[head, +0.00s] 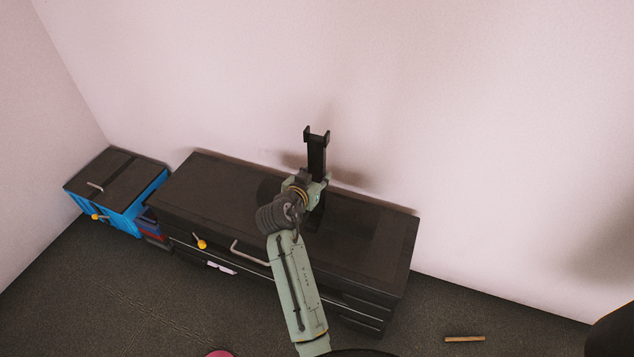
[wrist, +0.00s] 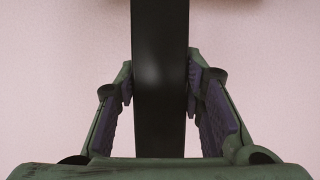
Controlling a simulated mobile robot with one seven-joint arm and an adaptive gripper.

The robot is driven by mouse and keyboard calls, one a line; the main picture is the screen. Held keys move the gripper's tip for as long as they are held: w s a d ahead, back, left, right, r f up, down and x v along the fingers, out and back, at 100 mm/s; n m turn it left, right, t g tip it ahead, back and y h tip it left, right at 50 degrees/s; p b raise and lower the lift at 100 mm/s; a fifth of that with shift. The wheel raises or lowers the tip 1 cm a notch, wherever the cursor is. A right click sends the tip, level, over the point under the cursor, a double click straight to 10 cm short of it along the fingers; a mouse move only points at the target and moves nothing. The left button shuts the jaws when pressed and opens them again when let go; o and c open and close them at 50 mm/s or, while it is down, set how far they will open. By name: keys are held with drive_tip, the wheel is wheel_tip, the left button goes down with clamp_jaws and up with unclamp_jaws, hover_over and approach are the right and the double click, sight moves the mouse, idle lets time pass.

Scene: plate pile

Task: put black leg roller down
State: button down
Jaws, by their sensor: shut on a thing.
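The black leg roller (head: 317,155) is a long black bar with a forked top end, standing roughly upright in the head view. My gripper (head: 312,186) is closed around its lower part, above the dark cabinet (head: 190,187). In the wrist view, the black leg roller (wrist: 160,60) runs up the middle between the two fingers of my gripper (wrist: 160,88). Its lower end is partly hidden, and I cannot tell whether it touches the cabinet top.
The cabinet top is clear to the left and right of my arm. A pale wall stands close behind. A blue box (head: 150,188) with a dark lid stands left of the cabinet. A wooden stick (head: 465,339) and a pink thing (head: 219,353) lie on the floor.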

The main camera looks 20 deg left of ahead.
drive_tip(key=shift+w+a+f+p, duration=0.15)
drive_tip(key=shift+f+p, duration=0.25)
drive_tip(key=shift+f, duration=1.05)
drive_tip(key=c, duration=1.4)
unclamp_jaws()
drive_tip(key=shift+f, duration=0.35)
drive_tip(key=shift+c, duration=0.2)
drive_tip(key=o, duration=0.4)
drive_tip(key=b+v, duration=0.1)
drive_tip(key=v, duration=1.1)
drive_tip(key=shift+r+b, duration=0.15)
drive_tip(key=shift+b, duration=0.25)
